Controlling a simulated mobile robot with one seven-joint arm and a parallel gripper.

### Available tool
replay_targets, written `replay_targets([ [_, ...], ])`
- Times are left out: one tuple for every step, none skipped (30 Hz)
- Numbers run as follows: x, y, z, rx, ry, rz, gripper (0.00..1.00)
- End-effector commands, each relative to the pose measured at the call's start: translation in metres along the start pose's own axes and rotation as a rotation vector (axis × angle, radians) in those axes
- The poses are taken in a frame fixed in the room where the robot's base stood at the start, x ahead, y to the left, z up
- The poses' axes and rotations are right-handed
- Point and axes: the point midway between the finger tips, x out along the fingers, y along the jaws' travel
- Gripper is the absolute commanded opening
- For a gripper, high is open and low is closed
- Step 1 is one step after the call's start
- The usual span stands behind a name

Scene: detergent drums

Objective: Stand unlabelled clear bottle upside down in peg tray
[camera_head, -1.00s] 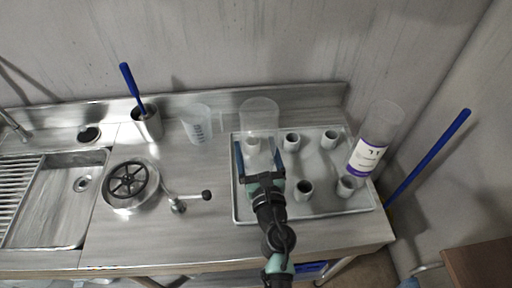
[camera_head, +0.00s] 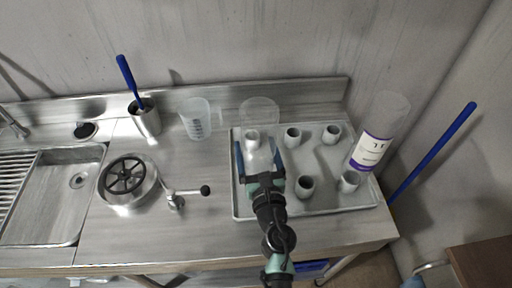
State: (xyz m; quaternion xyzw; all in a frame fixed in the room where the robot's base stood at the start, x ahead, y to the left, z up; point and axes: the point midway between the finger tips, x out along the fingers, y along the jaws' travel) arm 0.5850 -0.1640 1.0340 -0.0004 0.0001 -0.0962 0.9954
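The clear unlabelled bottle (camera_head: 260,112) stands upside down over the back-left peg (camera_head: 252,136) of the grey peg tray (camera_head: 310,209). The peg shows through its clear wall. Whether it is fully seated I cannot tell. My gripper (camera_head: 259,150) is in front of the bottle, low over the left part of the tray. Its two blue fingers are spread wide, with a pale, see-through area between them. They look open, with no clear grip on the bottle.
A clear bottle with a purple-and-white label (camera_head: 371,150) stands on the front-right peg. Several other pegs are bare. A measuring jug (camera_head: 197,120) stands left of the tray, near a tap (camera_head: 178,198) and a round black-handled wheel (camera_head: 127,175).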

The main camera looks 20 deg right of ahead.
Motion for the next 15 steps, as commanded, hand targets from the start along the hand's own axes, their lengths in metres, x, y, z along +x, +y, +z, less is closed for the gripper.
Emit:
replay_targets([
  [0.0001,0.0002,0.0003,0.000,-0.001,0.000,0.36],
  [0.0001,0.0001,0.0004,0.000,0.000,0.000,0.36],
  [0.0001,0.0001,0.0003,0.000,0.000,0.000,0.36],
  [0.0001,0.0001,0.0003,0.000,0.000,0.000,0.36],
  [0.0001,0.0001,0.0003,0.000,0.000,0.000,0.36],
  [0.0001,0.0001,0.0003,0.000,0.000,0.000,0.92],
  [0.0000,0.0001,0.0003,0.000,0.000,0.000,0.97],
  [0.0000,0.0001,0.0003,0.000,0.000,0.000,1.00],
  [0.0000,0.0001,0.0002,0.000,0.000,0.000,1.00],
  [0.0000,0.0001,0.0002,0.000,0.000,0.000,1.00],
  [0.0000,0.0001,0.0002,0.000,0.000,0.000,1.00],
  [0.0000,0.0000,0.0002,0.000,0.000,0.000,1.00],
  [0.0000,0.0000,0.0000,0.000,0.000,0.000,1.00],
  [-0.0001,0.0000,0.0000,0.000,0.000,0.000,1.00],
  [-0.0006,0.0000,-0.0001,0.000,0.001,0.000,1.00],
])
